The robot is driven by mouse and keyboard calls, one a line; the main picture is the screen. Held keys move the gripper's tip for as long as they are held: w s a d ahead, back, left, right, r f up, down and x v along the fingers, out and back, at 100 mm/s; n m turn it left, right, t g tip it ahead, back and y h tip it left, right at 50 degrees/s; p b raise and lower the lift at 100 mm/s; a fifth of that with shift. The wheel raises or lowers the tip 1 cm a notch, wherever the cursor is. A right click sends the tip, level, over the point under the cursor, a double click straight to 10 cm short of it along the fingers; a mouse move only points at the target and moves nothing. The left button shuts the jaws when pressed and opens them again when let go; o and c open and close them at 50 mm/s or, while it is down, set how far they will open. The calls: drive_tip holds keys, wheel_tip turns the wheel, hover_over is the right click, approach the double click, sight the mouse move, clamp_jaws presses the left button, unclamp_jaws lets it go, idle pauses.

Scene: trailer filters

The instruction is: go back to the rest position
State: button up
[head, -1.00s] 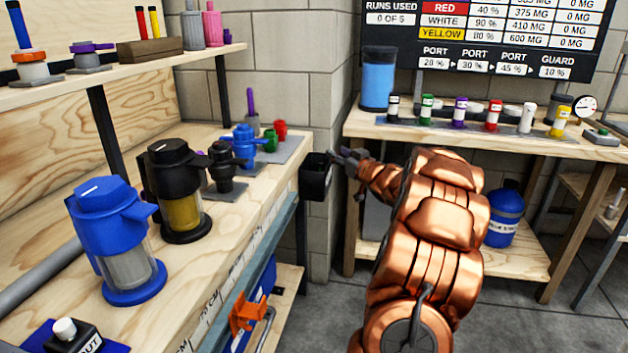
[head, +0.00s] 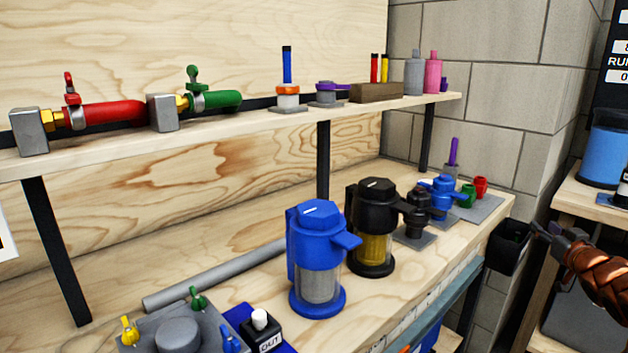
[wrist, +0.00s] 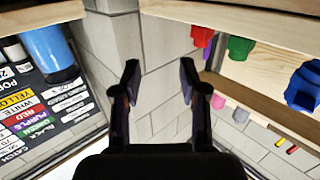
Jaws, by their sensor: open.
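My gripper (wrist: 160,85) is open and empty in the wrist view, with its two dark fingers apart and the grey block wall behind them. In the head view my gripper (head: 540,232) is at the right edge, beside a black bin (head: 507,246) at the end of the left bench. Its fingertips look small and partly merge with the dark bin there. My copper arm runs out of the picture at the right.
The left bench (head: 420,290) holds a blue filter housing (head: 318,260), a black one (head: 374,225) and smaller fittings. A shelf (head: 240,128) above carries red and green valves. A second bench (head: 580,195) with a blue container (head: 606,150) stands at right.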

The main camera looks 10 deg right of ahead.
drive_tip(key=w+a+r+g+h+p, duration=0.15)
drive_tip(key=a+r+g+p, duration=0.25)
drive_tip(key=a+r+p, duration=0.4)
drive_tip(key=s+a+r+m+g+y+p, duration=0.1)
drive_tip(key=s+a+g+p, duration=0.15)
drive_tip(key=a, duration=0.35)
drive_tip(key=s+a+r+g+p, duration=0.2)
drive_tip(key=s+a+p, duration=0.15)
drive_tip(key=a, duration=0.35)
drive_tip(key=s+a+r+n+g+y+p, duration=0.1)
drive_tip(key=s+a+r+g+p, duration=0.1)
drive_tip(key=s+a+p, duration=0.3)
drive_tip(key=s+a+r+n+g+y+p, duration=0.1)
drive_tip(key=s+a+g+p, duration=0.3)
drive_tip(key=s+a, duration=0.9)
drive_tip(key=s+a+r+n+g+y+p, duration=0.1)
drive_tip(key=s+a+r+g+y+p, duration=0.1)
drive_tip(key=s+a, duration=0.7)
drive_tip(key=s+r+g+p, duration=0.1)
drive_tip(key=s+g+p, duration=0.1)
drive_tip(key=s, duration=0.5)
drive_tip(key=shift+a+r+n+y+p, duration=0.3)
drive_tip(key=shift+r+y+p, duration=0.05)
drive_tip(key=shift+p, duration=0.5)
